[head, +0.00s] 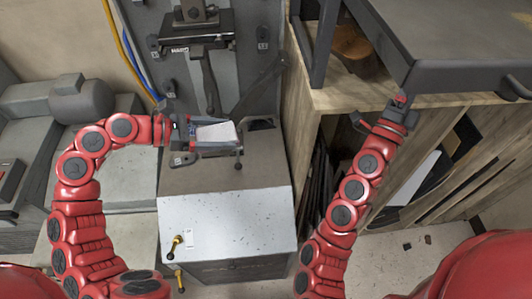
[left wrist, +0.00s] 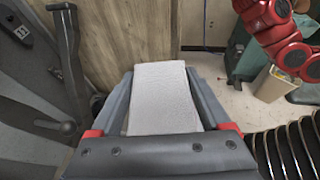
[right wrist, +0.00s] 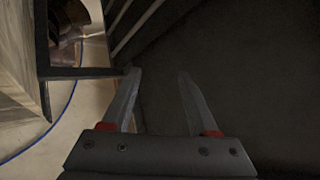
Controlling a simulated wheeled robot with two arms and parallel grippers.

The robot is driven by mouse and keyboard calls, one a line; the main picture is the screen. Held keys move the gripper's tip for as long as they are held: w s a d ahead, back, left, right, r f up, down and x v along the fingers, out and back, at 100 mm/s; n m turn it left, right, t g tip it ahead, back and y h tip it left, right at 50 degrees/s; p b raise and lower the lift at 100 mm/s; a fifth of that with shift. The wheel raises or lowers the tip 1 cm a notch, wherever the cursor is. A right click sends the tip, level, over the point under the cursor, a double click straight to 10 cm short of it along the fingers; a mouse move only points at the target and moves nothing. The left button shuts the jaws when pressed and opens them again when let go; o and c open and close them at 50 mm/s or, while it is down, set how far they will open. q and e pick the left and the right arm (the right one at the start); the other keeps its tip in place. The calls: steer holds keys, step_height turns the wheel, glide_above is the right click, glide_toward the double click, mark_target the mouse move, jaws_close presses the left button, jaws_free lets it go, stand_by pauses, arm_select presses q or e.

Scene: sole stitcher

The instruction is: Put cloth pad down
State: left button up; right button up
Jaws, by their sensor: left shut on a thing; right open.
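The cloth pad (head: 216,132) is a white, flat, roughly rectangular piece. My left gripper (head: 205,133) is shut on it, in front of the stitching machine's upright column (head: 238,70) and over the machine's base. In the left wrist view the pad (left wrist: 163,98) lies between the two fingers and sticks out beyond their tips. Whether the pad touches the machine cannot be told. My right gripper (right wrist: 158,75) is open and empty, with a dark surface behind it. In the head view it is near the front edge of the dark table (head: 450,75) at the right.
The machine's grey base cabinet (head: 228,225) stands below my left gripper, with brass-coloured handles on its front. A wooden shelf unit (head: 300,120) holding dark sheets stands to the right. A grey machine (head: 80,100) is at the left. Some floor (head: 375,265) shows at the lower right.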

steer(key=w+a+n+t+y, duration=0.1)
steer(key=a+n+y, duration=0.2)
steer(key=a+y, duration=0.3)
steer(key=w+a+f+n+y, duration=0.1)
steer(key=a+n+y, duration=0.3)
steer(key=a+y, duration=0.2)
steer(key=w+a+f+n+t+y, duration=0.1)
steer(key=a+n+y, duration=0.3)
steer(key=y, duration=0.6)
steer(key=shift+a+f+t, duration=0.1)
steer(key=shift+a+t, duration=0.2)
steer(key=shift+a, duration=0.9)
steer(key=s+a+f+n+g+y, duration=0.3)
steer(key=a+f+g+y, duration=0.2)
steer(key=a+f+y, duration=0.15)
steer(key=n+g+y, duration=0.1)
steer(key=g+y, duration=0.1)
steer(key=g, duration=0.5)
glide_toward(225, 134)
steer(key=d, duration=0.1)
steer(key=shift+h, duration=0.25)
steer(key=x, duration=0.8)
steer(key=f+x, duration=0.1)
steer(key=x, duration=0.3)
steer(key=shift+d, duration=0.1)
steer(key=shift+c, duration=0.2)
